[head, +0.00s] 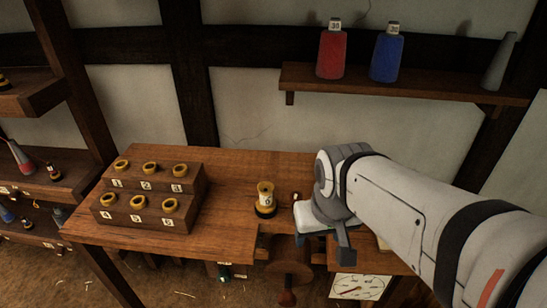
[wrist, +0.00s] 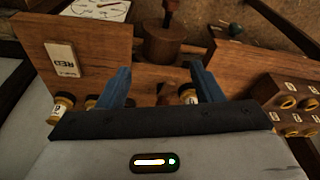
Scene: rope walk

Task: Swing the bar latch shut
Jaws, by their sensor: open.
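I cannot pick out the bar latch with certainty in either view. A round wooden drum with a handle (head: 288,262) sits at the bench's front edge. It also shows beyond my fingertips in the wrist view (wrist: 165,45). My gripper (head: 343,256) is at the front right of the bench, to the right of the drum, pointing down. In the wrist view my gripper (wrist: 160,72) has its two blue fingers wide apart with nothing held between them. My gripper and arm hide part of the bench's right side.
A stepped rack (head: 150,205) with several yellow-rimmed cups stands on the bench (head: 225,215). A small jar (head: 265,196) stands left of my gripper. A dial plate (head: 358,287) is low in front. Red (head: 332,53) and blue (head: 387,57) bottles stand on a wall shelf.

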